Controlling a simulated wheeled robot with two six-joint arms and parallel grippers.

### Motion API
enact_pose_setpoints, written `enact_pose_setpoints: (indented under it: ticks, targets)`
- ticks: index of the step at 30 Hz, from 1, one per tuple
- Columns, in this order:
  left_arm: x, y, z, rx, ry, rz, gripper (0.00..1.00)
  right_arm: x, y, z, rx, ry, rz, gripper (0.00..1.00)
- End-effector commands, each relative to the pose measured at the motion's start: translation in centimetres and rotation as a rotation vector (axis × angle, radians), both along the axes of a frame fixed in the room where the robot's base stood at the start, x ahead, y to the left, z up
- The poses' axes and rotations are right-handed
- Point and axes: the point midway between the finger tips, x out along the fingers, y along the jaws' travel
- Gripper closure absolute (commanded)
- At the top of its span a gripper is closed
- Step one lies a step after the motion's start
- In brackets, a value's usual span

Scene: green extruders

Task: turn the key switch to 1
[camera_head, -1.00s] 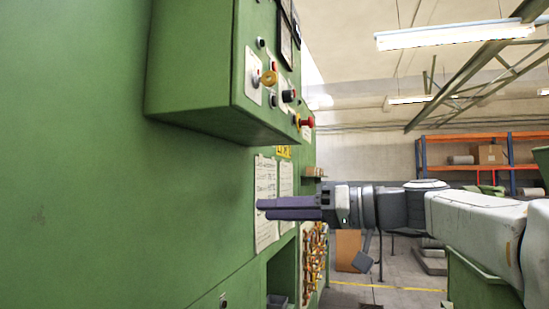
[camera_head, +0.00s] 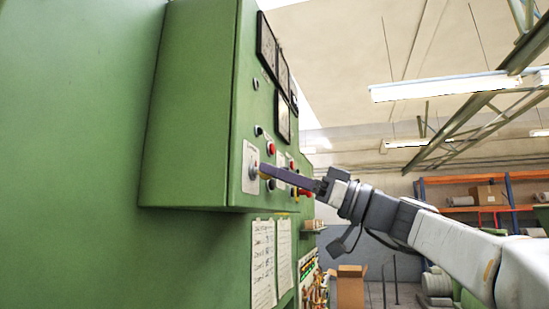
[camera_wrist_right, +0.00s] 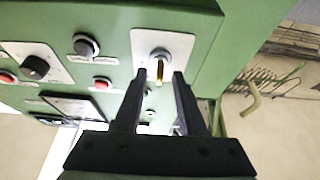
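The key switch (camera_head: 252,163) sits on a pale plate on the front of the green control box in the head view. In the wrist view my right gripper (camera_wrist_right: 159,76) is open, one finger on each side of the key, with visible gaps. The switch markings are too small to read. My left gripper is not in view.
A black knob (camera_wrist_right: 35,67), a dark button (camera_wrist_right: 86,46) and red buttons sit on the same panel near the switch. The green box (camera_head: 195,110) juts from the machine wall. Paper sheets (camera_head: 263,262) hang below it. Open air lies to the right of the panel.

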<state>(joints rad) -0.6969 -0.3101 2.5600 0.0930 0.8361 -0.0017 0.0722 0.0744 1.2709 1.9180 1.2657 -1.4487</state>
Motion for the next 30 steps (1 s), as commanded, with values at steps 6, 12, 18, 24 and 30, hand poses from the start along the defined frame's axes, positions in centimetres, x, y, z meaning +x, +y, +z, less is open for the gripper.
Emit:
enact_pose_setpoints:
  ticks: [6,12,18,24,30]
  targets:
    - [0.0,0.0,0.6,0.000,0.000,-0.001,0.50,0.3,0.8,0.3,-0.001,0.002,-0.001,0.60]
    - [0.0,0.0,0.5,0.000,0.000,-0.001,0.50,0.3,0.8,0.2,0.000,0.002,-0.001,0.64]
    - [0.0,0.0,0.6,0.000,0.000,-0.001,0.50,0.3,0.8,0.2,-0.001,0.002,-0.001,1.00]
    - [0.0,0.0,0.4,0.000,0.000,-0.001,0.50,0.3,0.8,0.2,0.002,0.008,-0.001,1.00]
    - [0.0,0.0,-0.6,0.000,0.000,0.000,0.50,0.2,0.8,0.0,0.022,0.063,-0.002,1.00]
